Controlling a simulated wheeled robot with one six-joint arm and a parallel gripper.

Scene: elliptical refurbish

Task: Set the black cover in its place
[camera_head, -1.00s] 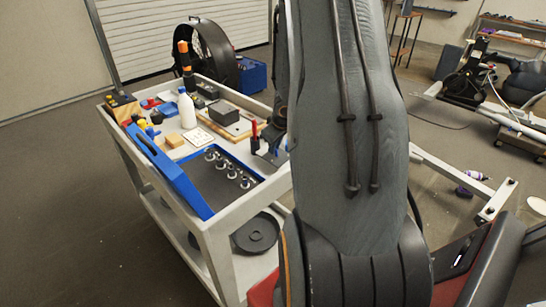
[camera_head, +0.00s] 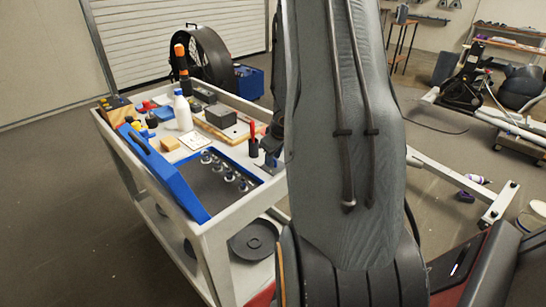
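A round, flat black disc (camera_head: 255,240) lies on the lower shelf of the grey cart; it looks like the black cover, but I cannot be sure. Part of a second dark round thing (camera_head: 190,246) shows left of it behind the cart's leg. My large grey arm stands upright across the middle of the view and hides much behind it. A dark part at the cart's right edge, beside the arm, may be my wrist or gripper; its fingers cannot be made out, nor whether they hold anything.
The grey cart (camera_head: 222,232) carries a blue-edged tray (camera_head: 168,178) with several metal sockets, a white bottle (camera_head: 183,112), and small boxes. A white machine frame (camera_head: 450,180) stands on the floor at right. A blue box (camera_head: 250,82) stands behind the cart. Floor at left is clear.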

